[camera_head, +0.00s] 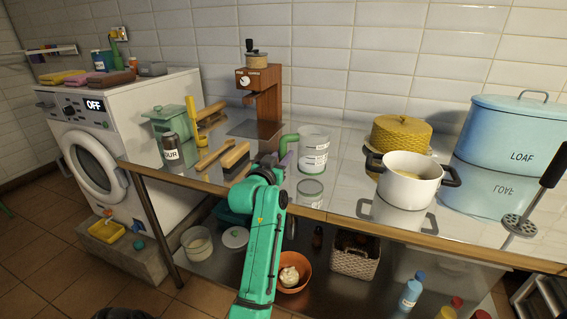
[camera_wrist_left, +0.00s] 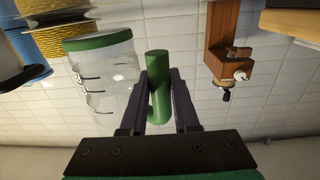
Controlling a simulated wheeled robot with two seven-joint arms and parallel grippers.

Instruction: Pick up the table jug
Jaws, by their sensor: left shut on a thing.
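The table jug (camera_head: 313,150) is a clear vessel with dark measuring marks and a green handle (camera_head: 290,140). It stands upright at the middle of the shiny worktop, with its reflection just below it. I cannot tell if its base touches the top. In the left wrist view the jug (camera_wrist_left: 105,75) shows upside down with a green band, left of the fingers. My left gripper (camera_head: 284,158) is shut on the green handle, whose lower part shows between the dark fingers (camera_wrist_left: 158,95). My right gripper is out of view.
A white pot (camera_head: 408,190) and a yellow woven-look container (camera_head: 401,132) stand right of the jug. A wooden coffee grinder (camera_head: 262,95) stands behind left. A blue loaf bin (camera_head: 515,140) is far right.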

